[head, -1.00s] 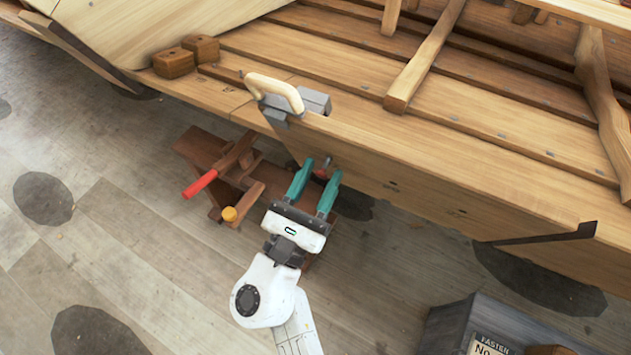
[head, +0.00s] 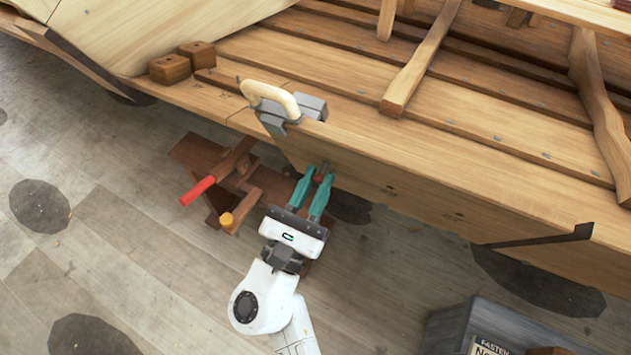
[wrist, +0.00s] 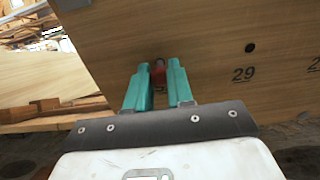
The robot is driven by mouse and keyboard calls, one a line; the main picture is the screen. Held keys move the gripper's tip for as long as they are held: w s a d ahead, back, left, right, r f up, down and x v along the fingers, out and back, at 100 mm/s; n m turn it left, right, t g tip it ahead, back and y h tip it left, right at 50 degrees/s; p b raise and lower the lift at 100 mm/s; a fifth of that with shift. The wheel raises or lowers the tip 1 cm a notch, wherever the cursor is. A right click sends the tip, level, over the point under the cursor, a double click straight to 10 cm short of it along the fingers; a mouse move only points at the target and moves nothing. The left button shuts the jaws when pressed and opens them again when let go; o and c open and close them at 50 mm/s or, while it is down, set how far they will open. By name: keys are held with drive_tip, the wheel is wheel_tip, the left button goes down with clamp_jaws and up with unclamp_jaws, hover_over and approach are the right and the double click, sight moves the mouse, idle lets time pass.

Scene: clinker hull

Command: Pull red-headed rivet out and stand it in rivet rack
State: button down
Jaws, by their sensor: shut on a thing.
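The red-headed rivet (wrist: 158,70) shows in the wrist view between my two teal fingers, at the face of the hull plank (wrist: 220,60). In the head view its red head (head: 319,178) is a small spot between the fingertips. My gripper (head: 317,176) is shut on the rivet's head, right up against the plank's outer side. The rivet's shank is hidden, so I cannot tell how far it sits in the wood. I cannot make out a rivet rack for certain in either view.
A brown wooden bench (head: 200,150) with a red-handled tool (head: 198,190) stands left of my gripper. A clamp (head: 285,105) grips the plank's top edge above. A dark metal bracket (head: 540,238) juts out at right, and a grey box (head: 480,325) stands at lower right.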

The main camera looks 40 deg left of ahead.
drive_tip(key=shift+s, duration=0.1)
drive_tip(key=shift+v, duration=2.45)
